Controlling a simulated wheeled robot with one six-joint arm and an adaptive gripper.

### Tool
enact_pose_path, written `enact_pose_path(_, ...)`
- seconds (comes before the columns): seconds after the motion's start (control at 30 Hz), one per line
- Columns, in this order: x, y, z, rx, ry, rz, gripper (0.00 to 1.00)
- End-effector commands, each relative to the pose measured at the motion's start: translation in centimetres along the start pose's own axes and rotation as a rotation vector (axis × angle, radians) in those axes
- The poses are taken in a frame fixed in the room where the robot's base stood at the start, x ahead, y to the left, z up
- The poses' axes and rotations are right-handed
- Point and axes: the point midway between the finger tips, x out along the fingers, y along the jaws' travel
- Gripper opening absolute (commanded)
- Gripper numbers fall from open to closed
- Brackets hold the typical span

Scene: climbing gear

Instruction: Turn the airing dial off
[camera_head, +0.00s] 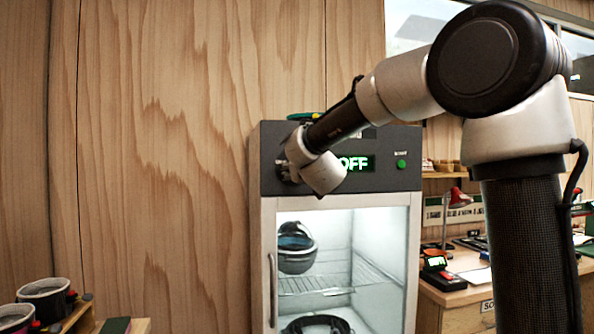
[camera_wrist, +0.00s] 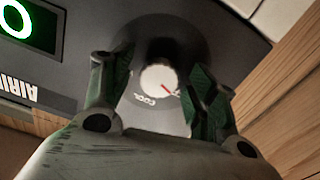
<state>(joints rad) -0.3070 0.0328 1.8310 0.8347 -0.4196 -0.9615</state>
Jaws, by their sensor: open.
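The airing cabinet (camera_head: 262,240) stands against the wood wall, with a dark control panel on top and a lit green display (camera_head: 357,164) reading OFF. The airing dial (camera_wrist: 158,79) shows in the wrist view as a pale round knob with a red pointer mark, pointing to lower right in that picture. The label COOL is printed beside it. My gripper (camera_wrist: 152,76) is open, one finger on each side of the dial; whether they touch it I cannot tell. In the head view my gripper (camera_head: 286,168) is at the panel's left end and hides the dial.
A green button (camera_head: 401,164) is at the panel's right. The cabinet's glass door is shut, with a helmet (camera_head: 296,249) and a dark item (camera_head: 318,324) inside. A desk with a red lamp (camera_head: 457,198) stands right; round pots (camera_head: 47,296) are lower left.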

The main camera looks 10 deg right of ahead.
Motion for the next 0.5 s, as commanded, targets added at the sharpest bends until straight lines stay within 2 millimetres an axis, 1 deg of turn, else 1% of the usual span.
enact_pose_path(0.07,-0.6,0.0,-0.1,0.0,0.001,-0.001,0.58)
enact_pose_path(0.17,-2.1,0.0,-0.1,0.0,0.002,-0.002,0.58)
enact_pose_path(0.4,-7.6,-0.1,-0.1,0.001,0.002,-0.002,0.58)
enact_pose_path(0.5,-9.5,0.0,-0.1,0.001,0.001,-0.002,0.58)
